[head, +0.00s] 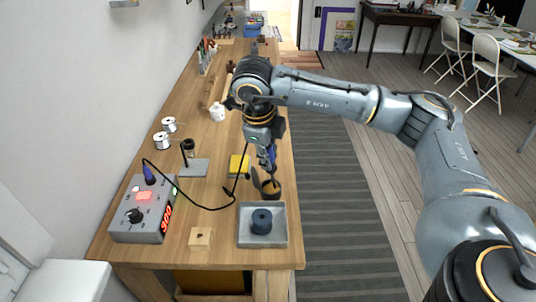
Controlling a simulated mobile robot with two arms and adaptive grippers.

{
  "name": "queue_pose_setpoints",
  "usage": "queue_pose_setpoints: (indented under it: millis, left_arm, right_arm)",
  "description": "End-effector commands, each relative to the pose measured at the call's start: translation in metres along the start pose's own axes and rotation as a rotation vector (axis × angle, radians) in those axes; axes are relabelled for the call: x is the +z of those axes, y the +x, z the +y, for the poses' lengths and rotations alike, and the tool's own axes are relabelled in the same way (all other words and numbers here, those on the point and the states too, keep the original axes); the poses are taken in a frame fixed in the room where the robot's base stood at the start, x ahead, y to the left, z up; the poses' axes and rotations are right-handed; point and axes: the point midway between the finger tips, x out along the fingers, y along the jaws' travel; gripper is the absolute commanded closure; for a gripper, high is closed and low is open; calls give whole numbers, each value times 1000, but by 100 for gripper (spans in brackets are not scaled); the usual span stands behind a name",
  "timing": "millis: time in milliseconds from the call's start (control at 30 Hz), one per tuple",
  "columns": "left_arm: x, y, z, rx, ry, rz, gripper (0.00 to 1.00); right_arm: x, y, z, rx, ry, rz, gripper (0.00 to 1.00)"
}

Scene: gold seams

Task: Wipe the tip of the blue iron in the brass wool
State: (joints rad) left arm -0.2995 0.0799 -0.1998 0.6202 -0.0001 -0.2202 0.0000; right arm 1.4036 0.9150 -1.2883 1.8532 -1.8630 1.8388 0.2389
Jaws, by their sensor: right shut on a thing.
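My right gripper (265,144) is shut on the blue iron (271,157) and holds it pointing down above the wooden bench. A black cord runs from the iron to the grey station. A small dark round pot (272,192) stands right below the iron, and it looks like the brass wool's holder. The iron's lower end is at or just over the pot's opening. The tip is too small to make out, so I cannot tell whether it touches the wool. My left gripper is not in view.
The grey station (127,228) with a red display stands at the left. A grey tray (245,240) holds a dark blue spool (262,221). Nearby are a wooden block (201,238), a yellow sponge (238,164) and a stand (192,168). The bench's right edge is close to the pot.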

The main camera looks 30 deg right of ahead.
Motion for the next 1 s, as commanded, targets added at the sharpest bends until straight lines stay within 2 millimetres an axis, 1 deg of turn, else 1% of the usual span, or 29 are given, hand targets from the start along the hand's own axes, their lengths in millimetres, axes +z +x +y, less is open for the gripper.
queue_pose_setpoints:
  millis: [633,1000]
  left_arm:
    - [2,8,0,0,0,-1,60]
    - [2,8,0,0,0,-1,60]
  right_arm:
    - [0,8,2,0,0,0,100]
    - [0,8,2,0,0,0,100]
